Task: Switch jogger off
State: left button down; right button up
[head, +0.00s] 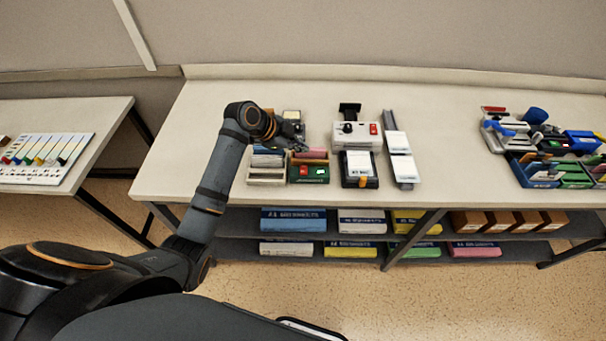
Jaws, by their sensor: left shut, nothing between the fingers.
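A white box-shaped machine (357,134) stands on the long table, right of my left gripper. It has a black knob (348,128) and a red switch (373,129) on its face, and a black upright part behind it. It looks like the jogger, but no readable label confirms this. Which way the switch is set is too small to tell. My left gripper (291,132) is shut and empty. It appears above small boxes left of the machine, apart from the switch, and hides part of what lies under it. My right gripper is out of view.
Small open boxes (266,174) and a green box with red (312,173) lie below the gripper. A black stand with white paper (358,168) and a grey rail with white cards (399,155) are near. Coloured office items crowd the right. The table between is clear.

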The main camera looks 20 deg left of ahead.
pick_arm(q)
jog(key=b, duration=0.4)
send_over(301, 171)
notch_tip(301, 171, down, 6)
jog(key=shift+r, duration=0.25)
jog(key=shift+s+f, duration=0.1)
jog(key=shift+f, duration=0.4)
dwell(0.4)
jog(key=shift+f, duration=0.4)
jog(key=shift+s+f, duration=0.15)
jog(key=shift+f, duration=0.2)
dwell(0.4)
jog(key=shift+r, duration=0.1)
jog(key=shift+r+p, duration=0.5)
jog(key=shift+r, duration=0.25)
